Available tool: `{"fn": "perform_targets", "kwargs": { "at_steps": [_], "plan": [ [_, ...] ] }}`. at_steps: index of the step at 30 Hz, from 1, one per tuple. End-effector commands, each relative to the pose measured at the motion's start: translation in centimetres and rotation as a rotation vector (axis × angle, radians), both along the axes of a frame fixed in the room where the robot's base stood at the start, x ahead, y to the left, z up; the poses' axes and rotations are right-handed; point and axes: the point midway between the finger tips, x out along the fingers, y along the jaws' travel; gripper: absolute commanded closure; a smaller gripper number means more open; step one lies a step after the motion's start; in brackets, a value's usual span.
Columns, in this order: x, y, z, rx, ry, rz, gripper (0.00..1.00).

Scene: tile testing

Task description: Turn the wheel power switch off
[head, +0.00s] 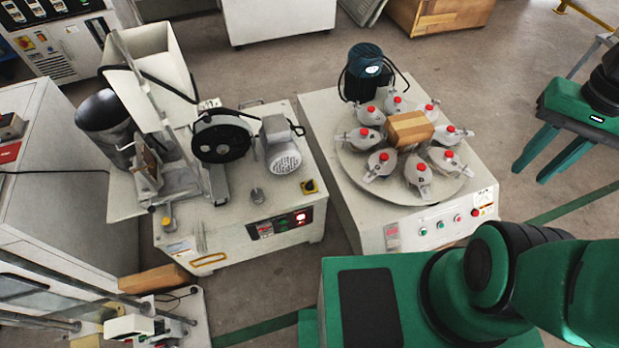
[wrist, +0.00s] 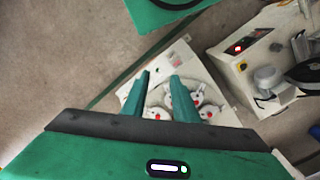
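The machine with a black wheel (head: 222,138) stands left of centre in the head view. Its front has a small black control panel (head: 280,224) with a lit red switch (head: 300,217) and a smaller green element beside it. I cannot read the labels or tell which control is the wheel power switch. The panel also shows in the wrist view, with its red light (wrist: 238,48) at upper right. My gripper (head: 531,175) is at the right edge of the head view, far from the panel. Its two green fingers (wrist: 161,75) are apart, with nothing between them.
A second machine (head: 345,205) with a round turntable of several red-capped grey parts stands between my gripper and the wheel machine. Its front has several buttons (head: 445,224). A yellow-and-black knob (head: 309,187) sits on the wheel machine's corner. Open floor (head: 500,90) lies behind.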

Motion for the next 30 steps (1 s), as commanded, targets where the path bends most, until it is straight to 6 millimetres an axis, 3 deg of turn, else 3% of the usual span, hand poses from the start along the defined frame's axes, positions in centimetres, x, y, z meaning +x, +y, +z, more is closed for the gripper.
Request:
{"fn": "perform_targets", "kwargs": {
  "at_steps": [3, 7, 12, 17, 23, 30],
  "plan": [
    [-0.8, 0.0, 0.5, -0.004, -0.012, 0.002, 0.73],
    [1.3, 0.0, 0.3, -0.027, -0.001, 0.002, 0.73],
    [6.8, 0.6, -0.9, -0.078, 0.014, 0.006, 0.73],
    [12.9, 2.6, -3.1, -0.121, 0.013, 0.018, 0.73],
    [19.9, 7.2, -7.3, -0.15, -0.001, 0.041, 0.73],
    [26.1, 15.2, -14.2, -0.144, -0.021, 0.067, 0.73]
  ]
}}
